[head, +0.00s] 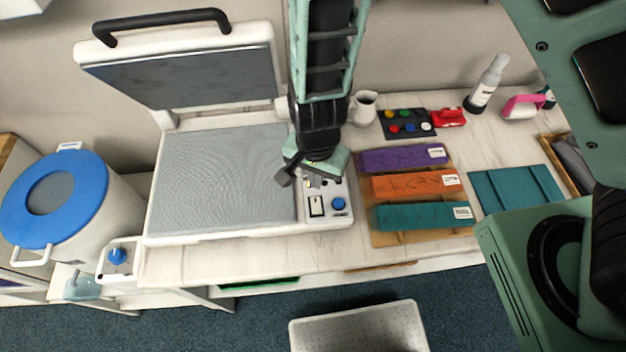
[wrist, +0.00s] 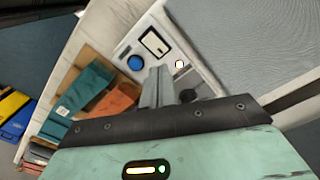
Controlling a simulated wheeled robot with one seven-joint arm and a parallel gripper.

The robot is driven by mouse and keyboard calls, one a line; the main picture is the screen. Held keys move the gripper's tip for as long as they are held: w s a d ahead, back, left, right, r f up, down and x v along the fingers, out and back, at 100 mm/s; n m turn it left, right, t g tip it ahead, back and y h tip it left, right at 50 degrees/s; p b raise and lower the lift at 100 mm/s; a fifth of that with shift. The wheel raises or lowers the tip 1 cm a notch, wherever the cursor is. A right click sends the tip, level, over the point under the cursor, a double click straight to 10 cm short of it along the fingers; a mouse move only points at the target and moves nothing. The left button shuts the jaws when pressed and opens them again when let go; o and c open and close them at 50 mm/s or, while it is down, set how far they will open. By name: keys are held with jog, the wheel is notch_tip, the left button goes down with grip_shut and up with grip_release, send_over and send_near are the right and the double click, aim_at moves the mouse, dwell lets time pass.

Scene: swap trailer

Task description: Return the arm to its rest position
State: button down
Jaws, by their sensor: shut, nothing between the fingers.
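My gripper (head: 288,178) is in the head view, above the control panel at the right end of the heat press. In the wrist view its fingers (wrist: 157,88) are together and hold nothing. They hang over the panel (wrist: 190,60), which bears a blue button (wrist: 135,62), a black-and-white rocker switch (wrist: 154,42) and a small lit lamp (wrist: 180,64). My arm comes down from the top of the head view. Whether the fingertips touch the panel, I cannot tell.
The press has its lid (head: 180,80) raised. Purple (head: 395,158), orange (head: 400,185) and teal (head: 405,216) folded pieces lie on a wooden board to the right. A blue-lidded drum (head: 95,200) stands left.

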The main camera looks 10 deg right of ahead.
jog(key=s+d+r+n+g+y+b, duration=0.1)
jog(key=s+r+n+y+b, duration=0.1)
jog(key=s+r+n+b, duration=0.55)
jog(key=s+d+r+n+t+h+b, duration=0.1)
jog(key=s+d+r+n+b, duration=0.2)
jog(key=d+n, duration=0.3)
jog(key=shift+s+d+r+n+b, duration=0.35)
jog(key=shift+s+d+r+b, duration=0.1)
jog(key=shift+d+r, duration=0.2)
